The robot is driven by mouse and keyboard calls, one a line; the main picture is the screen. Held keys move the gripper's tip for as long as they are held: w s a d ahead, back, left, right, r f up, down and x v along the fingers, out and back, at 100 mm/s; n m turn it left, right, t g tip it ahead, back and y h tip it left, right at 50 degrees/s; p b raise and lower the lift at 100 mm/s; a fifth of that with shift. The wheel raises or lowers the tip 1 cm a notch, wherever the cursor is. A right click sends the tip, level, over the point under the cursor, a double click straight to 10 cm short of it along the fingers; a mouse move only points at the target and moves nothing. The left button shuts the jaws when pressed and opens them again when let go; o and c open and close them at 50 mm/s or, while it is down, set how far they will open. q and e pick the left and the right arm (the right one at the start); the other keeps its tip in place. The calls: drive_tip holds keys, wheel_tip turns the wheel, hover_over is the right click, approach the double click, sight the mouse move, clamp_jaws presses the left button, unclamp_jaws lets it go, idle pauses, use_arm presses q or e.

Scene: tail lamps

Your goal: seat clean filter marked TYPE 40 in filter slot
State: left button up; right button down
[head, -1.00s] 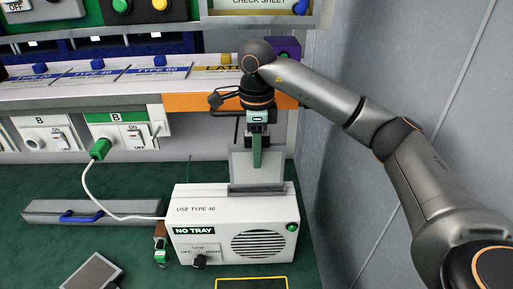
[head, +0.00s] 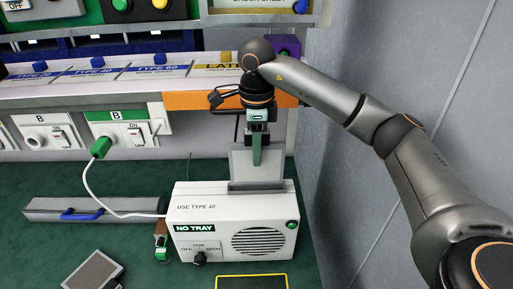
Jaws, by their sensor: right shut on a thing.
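A white machine (head: 208,222) labelled USE TYPE 40 and NO TRAY stands on the green bench. A pale, flat filter panel (head: 240,162) stands upright at the dark filter slot (head: 243,187) on the machine's top. Its lower edge is at the slot; how deep it sits I cannot tell, and no marking on it is readable. My right gripper (head: 257,158) comes from above and is shut on the filter's upper part; a green finger shows in front of it. My left gripper is not in view.
A shelf (head: 125,85) behind has bins labelled TYPE 40 and TYPE 60. A white cord runs from a green plug (head: 101,146) to the machine. A dark-framed panel (head: 93,272) lies front left. A grey drawer (head: 60,211) with a blue handle lies left. A yellow-outlined area (head: 250,283) is in front.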

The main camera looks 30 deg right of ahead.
sight(256, 182)
drive_tip(key=shift+f, duration=0.1)
drive_tip(key=shift+f+b, duration=1.95)
drive_tip(key=shift+f, duration=1)
drive_tip(key=shift+f, duration=0.2)
drive_tip(key=shift+f+b, duration=0.85)
drive_tip(key=shift+f, duration=0.5)
drive_tip(key=shift+r, duration=0.15)
drive_tip(key=shift+r+p, duration=0.5)
drive_tip(key=shift+p, duration=0.05)
